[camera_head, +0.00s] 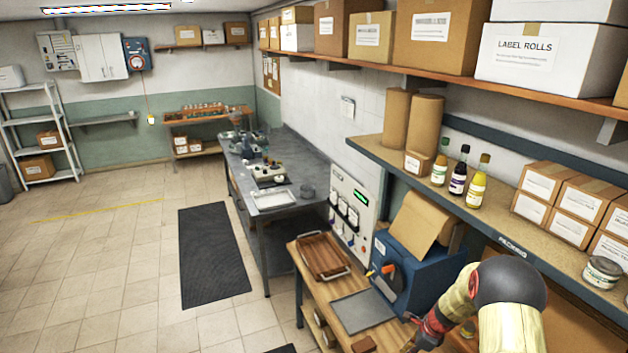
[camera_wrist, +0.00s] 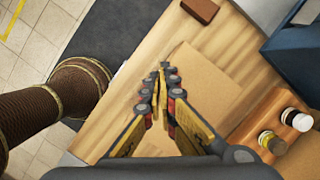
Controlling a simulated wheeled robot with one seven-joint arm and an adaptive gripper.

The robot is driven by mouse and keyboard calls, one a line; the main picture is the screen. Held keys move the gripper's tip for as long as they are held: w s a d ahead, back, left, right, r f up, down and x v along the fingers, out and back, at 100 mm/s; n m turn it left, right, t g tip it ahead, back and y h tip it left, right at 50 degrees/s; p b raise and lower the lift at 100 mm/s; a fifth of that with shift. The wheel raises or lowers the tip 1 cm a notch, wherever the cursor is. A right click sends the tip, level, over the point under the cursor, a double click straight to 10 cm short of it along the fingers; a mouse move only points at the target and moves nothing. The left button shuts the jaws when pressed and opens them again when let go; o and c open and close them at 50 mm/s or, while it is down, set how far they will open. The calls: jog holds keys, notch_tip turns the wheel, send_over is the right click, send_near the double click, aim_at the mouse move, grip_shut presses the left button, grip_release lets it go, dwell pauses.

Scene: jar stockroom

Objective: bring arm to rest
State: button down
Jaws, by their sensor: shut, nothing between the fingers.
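My gripper (camera_wrist: 164,72) shows in the wrist view with its two fingers drawn together and nothing between them. It is above a light wooden bench top (camera_wrist: 128,88) and a flat brown cardboard surface (camera_wrist: 205,82); I cannot tell its height over them. In the head view my arm is at the lower right, in front of the packing shelf, and the fingertips are not clearly seen there.
A blue machine (camera_head: 419,286) stands beside the arm, with a wooden tray (camera_head: 323,256) and grey plate (camera_head: 363,312) to its left. Bottles (camera_head: 459,172) and a jar (camera_head: 602,272) stand on the shelf (camera_head: 500,232). The tiled floor (camera_head: 110,250) at left is clear.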

jog(key=s+a+r+n+g+h+b, duration=0.1)
jog(key=s+a+r+n+b, duration=0.35)
jog(key=s+r+n, duration=0.45)
jog(key=s+a+r+n+g+b, duration=0.1)
jog(key=s+a+r+n+b, duration=0.2)
jog(key=s+r+n+b, duration=0.6)
jog(key=s+a+f+n+t+b, duration=0.1)
jog(key=s+a+n+t+b, duration=0.1)
jog(key=s+b, duration=0.5)
jog(key=s+a+f+n+t+h+b, duration=0.1)
jog(key=s+a+f+n+t+b, duration=0.1)
jog(key=s+b, duration=0.5)
jog(key=s+a+n+t, duration=0.1)
jog(key=s, duration=0.3)
jog(key=shift+a+t+h+b, duration=0.3)
jog(key=shift+t+b, duration=0.05)
jog(key=shift+t, duration=0.05)
